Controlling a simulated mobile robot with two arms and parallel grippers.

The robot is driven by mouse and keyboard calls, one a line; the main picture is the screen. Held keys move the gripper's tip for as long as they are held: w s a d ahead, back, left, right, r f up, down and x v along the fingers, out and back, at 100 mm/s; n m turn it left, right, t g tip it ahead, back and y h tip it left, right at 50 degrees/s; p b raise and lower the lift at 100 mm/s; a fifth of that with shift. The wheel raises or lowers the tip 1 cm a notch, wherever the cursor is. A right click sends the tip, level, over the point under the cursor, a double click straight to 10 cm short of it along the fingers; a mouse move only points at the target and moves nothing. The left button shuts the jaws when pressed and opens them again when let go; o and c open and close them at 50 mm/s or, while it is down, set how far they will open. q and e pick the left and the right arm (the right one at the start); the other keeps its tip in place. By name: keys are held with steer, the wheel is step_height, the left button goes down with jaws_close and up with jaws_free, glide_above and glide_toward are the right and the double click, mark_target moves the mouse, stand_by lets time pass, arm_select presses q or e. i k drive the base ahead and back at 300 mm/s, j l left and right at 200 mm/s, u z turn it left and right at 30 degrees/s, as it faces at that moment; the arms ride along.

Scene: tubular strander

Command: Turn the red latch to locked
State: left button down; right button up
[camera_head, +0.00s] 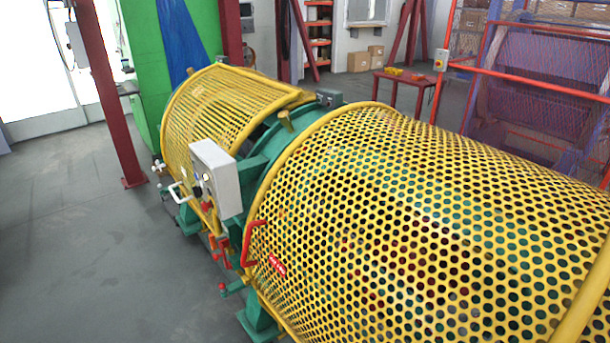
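A red bracket-shaped handle (247,243) sits on the left edge of the near yellow perforated guard (400,200). A small red latch-like part (221,247) is just left of it, low on the green frame between the two guards. A smaller red-tipped lever (224,288) sticks out lower down. I cannot tell for sure which of these is the latch, or whether it is locked. A red label (277,265) is on the near guard beside the handle. Neither of my grippers is in view.
A dark red post (107,95) stands at left. The grey floor (90,250) at left is clear.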

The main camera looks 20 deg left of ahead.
mark_target(220, 259)
steer(key=u, duration=1.25)
